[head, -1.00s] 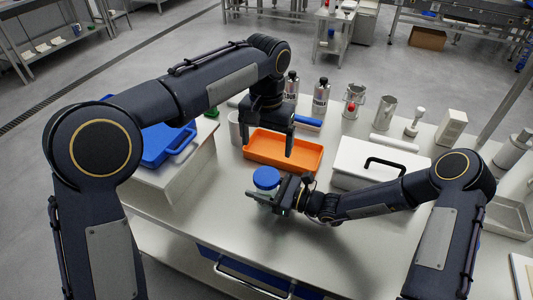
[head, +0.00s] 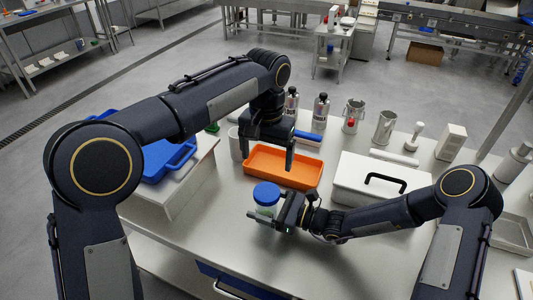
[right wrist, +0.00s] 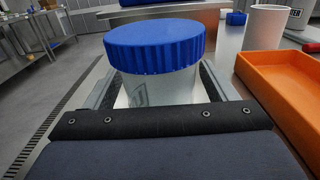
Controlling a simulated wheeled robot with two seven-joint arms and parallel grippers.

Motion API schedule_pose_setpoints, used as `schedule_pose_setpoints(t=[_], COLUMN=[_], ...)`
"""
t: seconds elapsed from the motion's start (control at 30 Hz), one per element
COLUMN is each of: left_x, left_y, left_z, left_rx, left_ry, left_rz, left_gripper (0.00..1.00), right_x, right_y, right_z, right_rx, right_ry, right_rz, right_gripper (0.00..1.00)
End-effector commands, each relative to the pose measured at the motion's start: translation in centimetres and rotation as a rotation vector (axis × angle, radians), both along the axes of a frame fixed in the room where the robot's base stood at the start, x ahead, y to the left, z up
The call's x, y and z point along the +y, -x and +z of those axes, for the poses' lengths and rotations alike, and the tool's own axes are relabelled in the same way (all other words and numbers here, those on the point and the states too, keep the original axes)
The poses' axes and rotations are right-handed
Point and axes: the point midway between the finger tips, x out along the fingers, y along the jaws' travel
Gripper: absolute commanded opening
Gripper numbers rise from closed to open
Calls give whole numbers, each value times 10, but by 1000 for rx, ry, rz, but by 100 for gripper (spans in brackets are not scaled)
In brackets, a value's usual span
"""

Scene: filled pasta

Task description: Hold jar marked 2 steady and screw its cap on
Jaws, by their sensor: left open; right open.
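A clear jar (head: 266,212) with a ribbed blue cap (head: 266,190) on top stands upright near the table's front edge. No number is readable on it. The cap sits level over the jar's mouth; I cannot tell how tight it is. My right gripper (head: 270,218) is open, with its fingers on either side of the jar body below the cap. The right wrist view shows the jar (right wrist: 158,90) between the fingers under the blue cap (right wrist: 155,43). My left gripper (head: 268,155) is open and empty, pointing down over the orange tray, behind the jar.
The orange tray (head: 283,179) lies just behind the jar. A white box with a black handle (head: 352,186) stands to the right. A blue bin (head: 168,158) is at left on a raised stand. Bottles (head: 321,112) and metal cups (head: 385,126) stand at the back.

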Motion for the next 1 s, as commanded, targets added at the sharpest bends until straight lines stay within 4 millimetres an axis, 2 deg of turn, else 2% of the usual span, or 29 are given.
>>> schedule_pose_setpoints(t=[0.2, 0.4, 1.0], left_x=[0, 0, 0], left_y=[0, 0, 0], left_z=[-5, -7, -7], left_rx=[0, 0, 0], left_ry=[0, 0, 0], left_rz=[0, 0, 0], left_gripper=[88, 88, 88], right_x=[-37, -58, -62], right_y=[14, 23, 26], right_z=[-1, -1, 0], right_rx=[0, -1, -1], right_ry=[2, 1, 1], right_rz=[-5, -3, -1], right_gripper=[79, 79, 79])
